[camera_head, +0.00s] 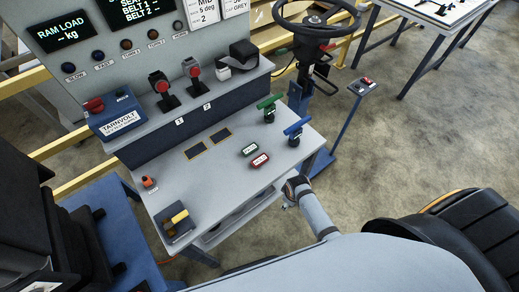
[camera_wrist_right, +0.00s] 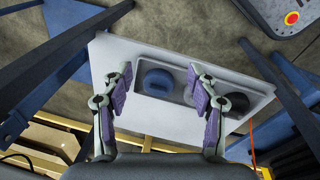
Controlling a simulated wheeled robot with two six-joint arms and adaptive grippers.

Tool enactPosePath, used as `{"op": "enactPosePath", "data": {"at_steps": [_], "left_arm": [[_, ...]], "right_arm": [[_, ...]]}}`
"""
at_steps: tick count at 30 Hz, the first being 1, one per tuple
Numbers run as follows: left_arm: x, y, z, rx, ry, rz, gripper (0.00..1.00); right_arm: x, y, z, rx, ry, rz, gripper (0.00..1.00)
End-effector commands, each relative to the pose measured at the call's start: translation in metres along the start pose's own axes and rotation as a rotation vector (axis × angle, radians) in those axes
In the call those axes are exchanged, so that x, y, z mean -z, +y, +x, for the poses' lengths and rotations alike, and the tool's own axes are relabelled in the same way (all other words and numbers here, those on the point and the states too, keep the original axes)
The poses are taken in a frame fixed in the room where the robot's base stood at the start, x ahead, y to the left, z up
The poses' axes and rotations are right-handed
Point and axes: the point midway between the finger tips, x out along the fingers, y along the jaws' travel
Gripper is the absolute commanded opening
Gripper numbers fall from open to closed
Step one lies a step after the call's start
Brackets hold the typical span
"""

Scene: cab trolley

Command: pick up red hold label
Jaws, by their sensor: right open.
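The red label (camera_head: 260,160) lies flat on the grey trolley top (camera_head: 217,178), just in front of a green label (camera_head: 250,149). Its lettering is too small to read surely. My right gripper (camera_head: 290,198) is beyond the front right edge of the trolley top, apart from the label. In the wrist view my right gripper (camera_wrist_right: 160,82) is open, with purple pads spread and nothing held. The red label is not visible in the wrist view. My left gripper is not in view.
Green (camera_head: 269,107) and blue (camera_head: 295,131) handles stand near the label on the right. An orange-red knob (camera_head: 148,183) and a yellow-handled block (camera_head: 178,220) are at the left. A steering wheel (camera_head: 318,20) stands behind. A blue round thing (camera_wrist_right: 158,82) shows between my fingers.

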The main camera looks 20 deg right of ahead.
Motion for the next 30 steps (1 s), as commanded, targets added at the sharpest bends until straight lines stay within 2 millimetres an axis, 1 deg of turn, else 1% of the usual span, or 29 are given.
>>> {"op": "enactPosePath", "data": {"at_steps": [1, 3, 5, 6, 8, 9, 10, 14, 17, 21, 24, 27, 30], "left_arm": [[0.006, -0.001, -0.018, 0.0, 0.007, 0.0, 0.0], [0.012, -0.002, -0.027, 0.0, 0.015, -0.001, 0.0], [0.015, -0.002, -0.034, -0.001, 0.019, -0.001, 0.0], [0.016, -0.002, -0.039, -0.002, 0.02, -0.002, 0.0], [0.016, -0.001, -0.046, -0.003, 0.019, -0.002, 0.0], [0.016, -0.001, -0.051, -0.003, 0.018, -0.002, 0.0], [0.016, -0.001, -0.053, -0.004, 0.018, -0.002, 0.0], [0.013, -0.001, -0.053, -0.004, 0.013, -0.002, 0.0], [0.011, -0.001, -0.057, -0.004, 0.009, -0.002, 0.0], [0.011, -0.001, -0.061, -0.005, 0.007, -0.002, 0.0], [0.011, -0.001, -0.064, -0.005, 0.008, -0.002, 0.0], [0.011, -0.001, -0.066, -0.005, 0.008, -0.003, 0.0], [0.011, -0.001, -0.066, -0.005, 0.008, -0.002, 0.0]], "right_arm": [[0.017, 0.011, -0.039, -0.006, 0.008, -0.037, 0.59], [0.031, 0.021, -0.075, -0.009, 0.01, -0.09, 0.59], [0.04, 0.028, -0.102, -0.011, 0.01, -0.127, 0.59], [0.045, 0.032, -0.12, -0.012, 0.011, -0.151, 0.59], [0.053, 0.037, -0.148, -0.013, 0.013, -0.189, 0.59], [0.06, 0.04, -0.166, -0.012, 0.015, -0.229, 0.59], [0.067, 0.042, -0.176, -0.007, 0.013, -0.272, 0.59], [0.094, 0.044, -0.181, 0.029, -0.003, -0.488, 0.59], [0.118, 0.046, -0.191, 0.06, -0.006, -0.677, 0.59], [0.152, 0.046, -0.208, 0.104, -0.003, -0.949, 0.59], [0.174, 0.045, -0.222, 0.134, 0.003, -1.134, 0.59], [0.189, 0.044, -0.232, 0.156, 0.01, -1.271, 0.59], [0.194, 0.043, -0.236, 0.166, 0.012, -1.33, 0.59]]}}
